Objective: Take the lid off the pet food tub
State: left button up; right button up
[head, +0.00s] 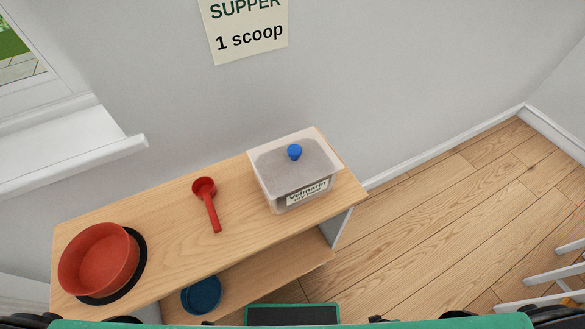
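The pet food tub (269,190) is a clear box with a white label, standing at the right end of the wooden shelf top. Its pale lid (272,158) sits on it and has a round blue knob (294,152) on top. Brownish contents show faintly through the walls.
A red scoop (208,200) lies left of the tub on the wooden shelf top (172,235). A red bowl (98,262) sits on a dark mat at the left end. A blue bowl (201,294) stands on the lower shelf. A wall sign (247,30) hangs behind.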

aim_at(286, 165)
jog(key=k+l+u, duration=0.2)
jog(key=u, duration=0.2)
jog(key=k+l+u, duration=0.2)
jog(key=u, duration=0.15)
jog(key=k+l+u, duration=0.1)
jog(key=u, duration=0.3)
jog(key=k+u, duration=0.35)
